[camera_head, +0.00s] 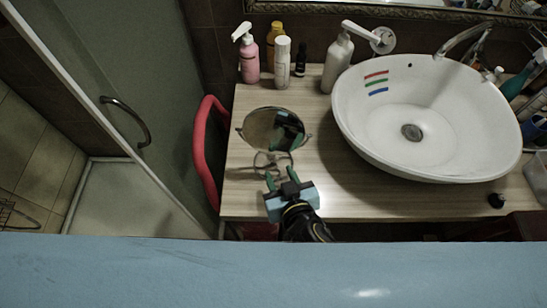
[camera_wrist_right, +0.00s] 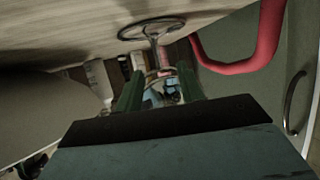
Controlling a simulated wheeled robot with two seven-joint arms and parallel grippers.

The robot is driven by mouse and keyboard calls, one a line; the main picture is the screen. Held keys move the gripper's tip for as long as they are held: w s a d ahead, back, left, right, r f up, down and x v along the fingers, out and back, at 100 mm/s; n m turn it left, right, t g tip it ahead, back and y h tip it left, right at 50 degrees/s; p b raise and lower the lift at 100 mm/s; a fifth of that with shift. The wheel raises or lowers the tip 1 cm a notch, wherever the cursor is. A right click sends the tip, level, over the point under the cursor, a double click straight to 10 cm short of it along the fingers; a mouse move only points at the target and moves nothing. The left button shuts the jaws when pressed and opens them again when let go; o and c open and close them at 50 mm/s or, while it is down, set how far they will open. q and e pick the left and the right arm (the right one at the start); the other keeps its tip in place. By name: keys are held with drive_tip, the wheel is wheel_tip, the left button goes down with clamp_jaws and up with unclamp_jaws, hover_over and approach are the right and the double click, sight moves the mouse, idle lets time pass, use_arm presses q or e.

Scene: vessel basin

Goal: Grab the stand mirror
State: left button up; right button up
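The stand mirror (camera_head: 262,130) stands upright on the wooden counter, left of the basin, with a round face, a thin stem and a ring-shaped base. My right gripper (camera_head: 281,178) is at its near side, low by the stand, with its two green fingers apart. In the right wrist view, the mirror's ring base and stem (camera_wrist_right: 153,42) show beyond the open fingers (camera_wrist_right: 158,88), roughly in line with the gap between them. I cannot tell whether the stem is between the fingertips. My left gripper is not in view.
A white basin (camera_head: 450,125) fills the counter's right side. A pink pump bottle (camera_head: 249,60), a white bottle (camera_head: 282,65) and a white dispenser (camera_head: 337,62) stand behind the mirror. A red curved rail (camera_head: 201,150) borders the counter's left edge. Bare counter (camera_head: 345,190) lies right of the gripper.

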sight(274, 158)
drive_tip(key=shift+d+x, duration=0.15)
drive_tip(key=shift+x, duration=1.4)
drive_tip(key=shift+d+x, duration=0.15)
drive_tip(key=shift+x, duration=1.4)
drive_tip(key=shift+f, duration=0.1)
drive_tip(key=shift+c, duration=0.5)
clamp_jaws()
